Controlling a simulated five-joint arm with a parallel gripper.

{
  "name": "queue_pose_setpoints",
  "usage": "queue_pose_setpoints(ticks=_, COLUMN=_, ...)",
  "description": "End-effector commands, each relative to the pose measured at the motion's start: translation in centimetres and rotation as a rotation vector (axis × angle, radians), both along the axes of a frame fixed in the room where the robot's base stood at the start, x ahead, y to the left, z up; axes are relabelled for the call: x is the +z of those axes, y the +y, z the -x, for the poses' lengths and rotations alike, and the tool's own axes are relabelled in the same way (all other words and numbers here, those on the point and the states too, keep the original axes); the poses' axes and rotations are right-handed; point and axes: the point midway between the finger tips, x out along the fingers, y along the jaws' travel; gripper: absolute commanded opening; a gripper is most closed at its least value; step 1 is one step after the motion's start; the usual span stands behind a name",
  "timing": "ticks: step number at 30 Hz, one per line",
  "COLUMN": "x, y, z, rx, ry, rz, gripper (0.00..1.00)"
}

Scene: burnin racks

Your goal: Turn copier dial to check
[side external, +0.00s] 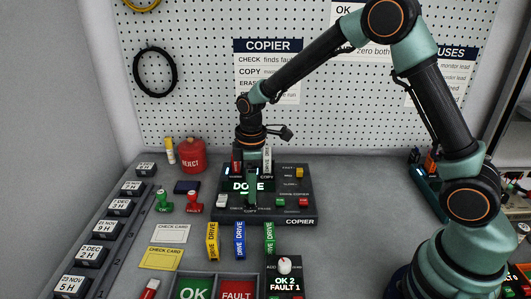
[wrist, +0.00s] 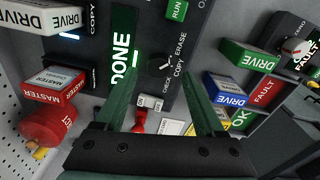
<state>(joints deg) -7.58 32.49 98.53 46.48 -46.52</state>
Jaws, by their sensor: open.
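The copier (side external: 300,221) is a dark box on the bench, with a lit screen (side external: 240,186) reading DONE. The same screen shows in the wrist view (wrist: 123,50). The copier dial (wrist: 158,73) looks like a small dark knob beside the printed words CHECK, COPY and ERASE. My gripper (wrist: 155,82) is open, with one green finger on each side of the dial area. I cannot tell whether either finger touches the dial. In the side view my gripper (side external: 251,190) points down over the copier front and hides the dial.
A red master (wrist: 55,85) and a white drive (wrist: 50,17) sit in the copier slots. Yellow, blue and green drives (side external: 240,240) stand in front. Green OK and red FAULT bins (side external: 237,284) lie nearer. Stamps (side external: 194,203) and a red REJECT can (side external: 191,155) stand left.

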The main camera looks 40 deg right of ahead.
Motion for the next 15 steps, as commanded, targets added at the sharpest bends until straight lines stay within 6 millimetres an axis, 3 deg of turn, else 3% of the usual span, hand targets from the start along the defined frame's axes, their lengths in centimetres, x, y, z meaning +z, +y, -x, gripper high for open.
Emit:
queue_pose_setpoints(ticks=6, x=-2.4, y=-0.1, z=-0.1, rx=0.000, ry=0.001, rz=0.000, gripper=0.71)
queue_pose_setpoints(ticks=15, x=-2.9, y=-0.1, z=-0.2, rx=0.000, ry=-0.001, rz=0.000, gripper=0.71)
